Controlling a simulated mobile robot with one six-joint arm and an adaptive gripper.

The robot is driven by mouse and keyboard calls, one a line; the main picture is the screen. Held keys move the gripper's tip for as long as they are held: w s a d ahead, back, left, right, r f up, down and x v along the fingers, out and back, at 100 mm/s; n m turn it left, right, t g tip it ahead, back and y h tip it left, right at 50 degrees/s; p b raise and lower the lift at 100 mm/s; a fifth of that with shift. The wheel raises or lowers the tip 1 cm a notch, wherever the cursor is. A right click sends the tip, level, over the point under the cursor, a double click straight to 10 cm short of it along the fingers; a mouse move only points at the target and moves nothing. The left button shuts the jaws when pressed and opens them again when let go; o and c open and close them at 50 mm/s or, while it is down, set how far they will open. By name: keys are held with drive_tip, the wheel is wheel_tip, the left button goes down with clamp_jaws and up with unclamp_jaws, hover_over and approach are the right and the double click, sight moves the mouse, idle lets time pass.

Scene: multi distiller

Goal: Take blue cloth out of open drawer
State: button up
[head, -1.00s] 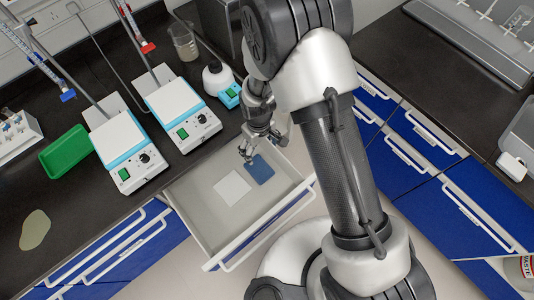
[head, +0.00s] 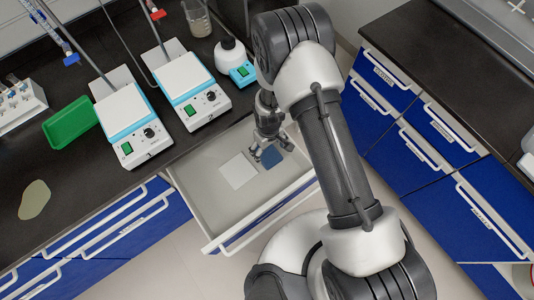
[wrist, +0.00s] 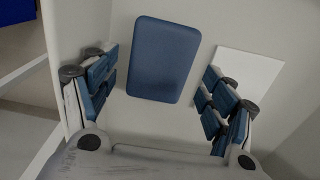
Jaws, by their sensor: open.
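The blue cloth (head: 271,157) lies flat in the open drawer (head: 209,194), near its right side in the head view. In the wrist view the blue cloth (wrist: 163,60) is a rounded blue rectangle just beyond and between the fingers. My gripper (head: 268,147) is over the drawer, above the cloth, and partly covers it in the head view. In the wrist view my gripper (wrist: 158,100) has its fingers spread wide, with nothing between them. I cannot tell the exact height above the cloth.
A white square (head: 238,171) lies beside the cloth in the drawer; it also shows in the wrist view (wrist: 246,78). The drawer's front wall and handle (head: 262,221) stand near my arm. Two hotplate stirrers (head: 193,90), a flask (head: 229,56) and a green tray (head: 70,122) stand on the dark counter.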

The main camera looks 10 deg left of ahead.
sight(268, 154)
wheel_tip(268, 154, down, 4)
drive_tip(key=shift+r+b, duration=0.1)
drive_tip(key=shift+b, duration=0.4)
drive_tip(key=shift+r, duration=0.1)
drive_tip(key=shift+c, duration=0.4)
drive_tip(key=c, duration=0.7)
